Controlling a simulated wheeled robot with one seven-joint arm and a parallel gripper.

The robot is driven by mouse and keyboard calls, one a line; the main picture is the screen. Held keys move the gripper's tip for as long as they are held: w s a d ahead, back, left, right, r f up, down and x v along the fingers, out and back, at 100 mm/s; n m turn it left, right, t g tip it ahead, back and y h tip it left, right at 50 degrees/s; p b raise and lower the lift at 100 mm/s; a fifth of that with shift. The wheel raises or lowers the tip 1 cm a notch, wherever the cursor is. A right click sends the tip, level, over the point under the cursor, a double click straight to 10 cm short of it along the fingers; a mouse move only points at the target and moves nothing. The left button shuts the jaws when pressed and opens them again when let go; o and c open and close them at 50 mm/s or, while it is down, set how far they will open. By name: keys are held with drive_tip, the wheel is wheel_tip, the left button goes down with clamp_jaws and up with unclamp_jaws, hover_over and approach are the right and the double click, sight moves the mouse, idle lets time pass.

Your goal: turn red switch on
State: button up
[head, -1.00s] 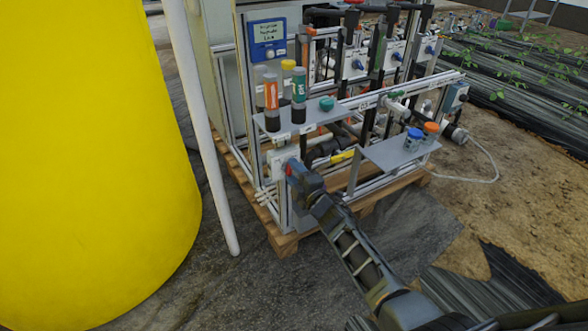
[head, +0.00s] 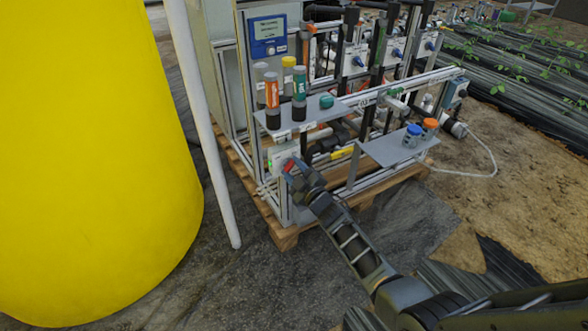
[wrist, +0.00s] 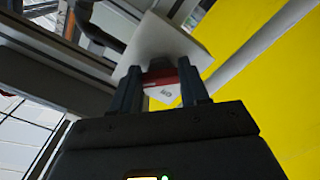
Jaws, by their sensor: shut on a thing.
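The red switch (wrist: 160,78) is on a white box (wrist: 165,42) at the frame's lower left corner. My gripper (wrist: 162,90) is shut on the red switch, one finger on each side of it, with a pale labelled face showing between the fingers. In the head view the white box (head: 282,155) stands below the grey shelf, and my gripper (head: 290,168) reaches its front from the lower right. A small green spot shows at the box's left side. The fingers hide part of the switch, and its exact angle is hard to read.
A grey shelf (head: 322,107) with several bottles is just above the box. A second shelf (head: 375,150) with blue and orange-capped jars is to the right. A white pole (head: 212,130) and a large yellow tank (head: 90,160) stand left.

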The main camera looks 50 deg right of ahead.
drive_tip(key=shift+f, duration=0.1)
drive_tip(key=o, duration=1.1)
drive_tip(key=shift+c, duration=0.2)
drive_tip(key=p+v, duration=0.2)
drive_tip(key=v, duration=0.6)
